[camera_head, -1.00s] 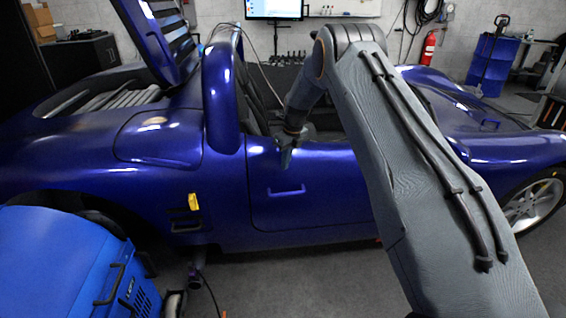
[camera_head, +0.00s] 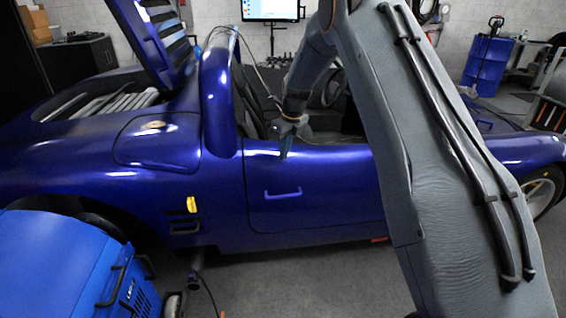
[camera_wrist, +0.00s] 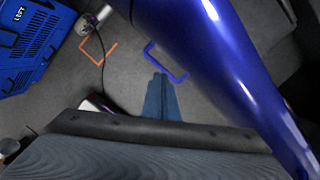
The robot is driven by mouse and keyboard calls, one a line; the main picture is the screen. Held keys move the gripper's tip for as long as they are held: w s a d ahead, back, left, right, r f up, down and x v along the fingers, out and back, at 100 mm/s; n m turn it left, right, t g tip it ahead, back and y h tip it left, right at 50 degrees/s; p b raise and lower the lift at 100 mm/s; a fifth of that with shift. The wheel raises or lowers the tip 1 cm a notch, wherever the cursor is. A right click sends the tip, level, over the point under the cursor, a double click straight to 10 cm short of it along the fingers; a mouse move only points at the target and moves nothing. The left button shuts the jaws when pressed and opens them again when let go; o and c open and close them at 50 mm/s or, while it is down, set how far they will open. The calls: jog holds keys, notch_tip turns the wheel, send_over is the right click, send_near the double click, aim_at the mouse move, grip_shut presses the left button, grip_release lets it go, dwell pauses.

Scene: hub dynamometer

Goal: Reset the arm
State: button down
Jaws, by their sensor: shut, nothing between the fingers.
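My gripper (camera_head: 284,150) is at the end of my arm in the head view, in front of the blue car's (camera_head: 300,195) cockpit side, near the top edge of the door. It points down. In the wrist view the shut fingers (camera_wrist: 160,85) show as one narrow blue-grey shape with nothing between them. The car body (camera_wrist: 215,60) and its blue door handle (camera_wrist: 165,62) show just beyond the fingers. Whether the gripper touches the car cannot be told.
A blue machine (camera_head: 60,265) stands at lower left and also shows in the wrist view (camera_wrist: 35,45). An orange floor mark (camera_wrist: 97,50) and a cable lie on the grey floor. A blue barrel (camera_head: 488,65) and a monitor (camera_head: 270,9) are at the back.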

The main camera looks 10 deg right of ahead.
jog(key=s+d+r+n, duration=0.1)
jog(key=s+r+n, duration=0.1)
jog(key=s+n, duration=0.7)
jog(key=s+d+r+n+g+h, duration=0.1)
jog(key=s+n, duration=0.9)
jog(key=s, duration=1)
jog(key=s+d+r+n, duration=0.1)
jog(key=s+r+n, duration=0.3)
jog(key=s+n, duration=0.6)
jog(key=s, duration=0.4)
jog(key=shift+s+d+g+h, duration=0.2)
jog(key=shift+s+g+h, duration=0.1)
jog(key=shift+s+g, duration=0.1)
